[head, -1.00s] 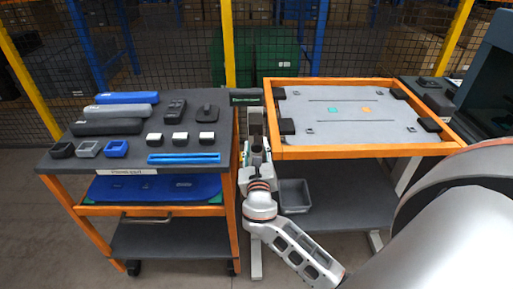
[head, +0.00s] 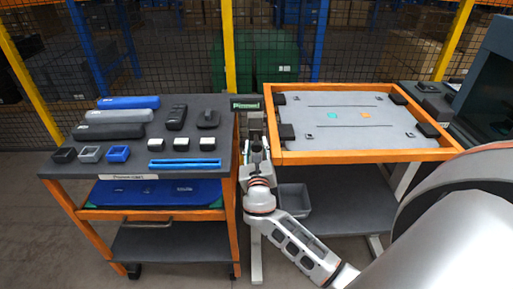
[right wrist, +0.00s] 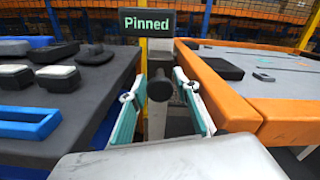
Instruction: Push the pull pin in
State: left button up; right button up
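The pull pin shows in the right wrist view as a dark round knob (right wrist: 160,88) in front of a grey post. A small sign above it (right wrist: 161,22) reads "Pinned" in green letters; the sign also shows in the head view (head: 246,102). My right gripper (right wrist: 159,100) is open, with one teal-padded finger on each side of the knob and a visible gap to each. In the head view my right gripper (head: 256,150) is between the cart and the orange-framed table, and the knob is hidden there. My left gripper is not in view.
A dark-topped cart (head: 228,135) with blue and black parts and small boxes stands close on the left. An orange-framed table (head: 375,156) with a grey panel (head: 350,100) is close on the right. The gap between them is narrow. A mesh fence stands behind.

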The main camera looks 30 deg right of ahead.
jog(key=shift+w+f, duration=0.1)
jog(key=v, duration=1.2)
dwell(0.4)
